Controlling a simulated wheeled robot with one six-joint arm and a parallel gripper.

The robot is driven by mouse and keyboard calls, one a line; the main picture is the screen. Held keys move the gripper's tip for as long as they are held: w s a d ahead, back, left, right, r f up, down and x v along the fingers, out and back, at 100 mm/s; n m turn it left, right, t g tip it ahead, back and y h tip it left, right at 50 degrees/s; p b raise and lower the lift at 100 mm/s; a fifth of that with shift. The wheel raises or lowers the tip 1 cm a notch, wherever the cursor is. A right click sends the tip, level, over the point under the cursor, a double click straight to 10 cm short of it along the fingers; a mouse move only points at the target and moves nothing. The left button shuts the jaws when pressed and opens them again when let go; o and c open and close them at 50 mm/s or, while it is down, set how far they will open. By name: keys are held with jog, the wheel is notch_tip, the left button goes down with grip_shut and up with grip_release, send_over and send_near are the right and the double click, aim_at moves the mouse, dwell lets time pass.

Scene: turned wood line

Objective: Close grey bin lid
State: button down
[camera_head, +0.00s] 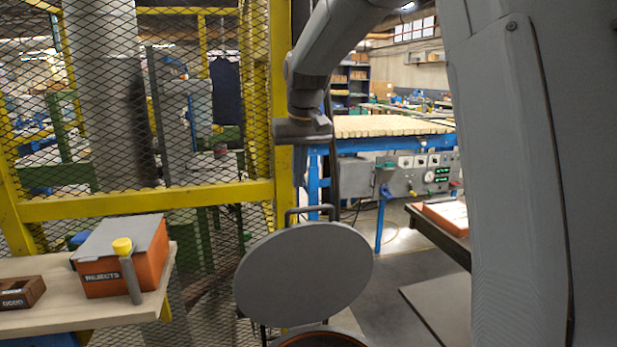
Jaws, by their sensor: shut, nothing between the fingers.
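A round grey lid (304,272) stands raised and tilted in the lower middle, its flat face towards me. A dark bar handle (310,209) shows at its top edge. Below it, only the rim of a round bin (322,337) shows at the bottom edge of the picture; the rest of the bin is out of view. My gripper (299,180) hangs from the arm above the lid, pointing down.
On the left, a wooden bench (50,318) bears an orange REJECTS box (125,262) with a grey top, a yellow-capped post (128,272) and a small brown tray (20,292). A yellow-framed mesh fence (150,205) stands behind. A dark table (440,232) is at right.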

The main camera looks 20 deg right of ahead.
notch_tip(320, 180, up, 3)
jog(key=w+d+p, duration=0.1)
jog(key=w+d, duration=0.1)
jog(key=p, duration=0.4)
send_over(304, 223)
jog(key=w, duration=0.1)
jog(key=x, duration=0.3)
jog(key=s+x, duration=0.1)
jog(key=x, duration=0.2)
jog(key=s+x, duration=0.1)
jog(key=x, duration=0.2)
jog(key=shift+d+f, duration=0.15)
jog(key=shift+f, duration=0.2)
jog(key=shift+s+f, duration=0.15)
jog(key=shift+s, duration=0.45)
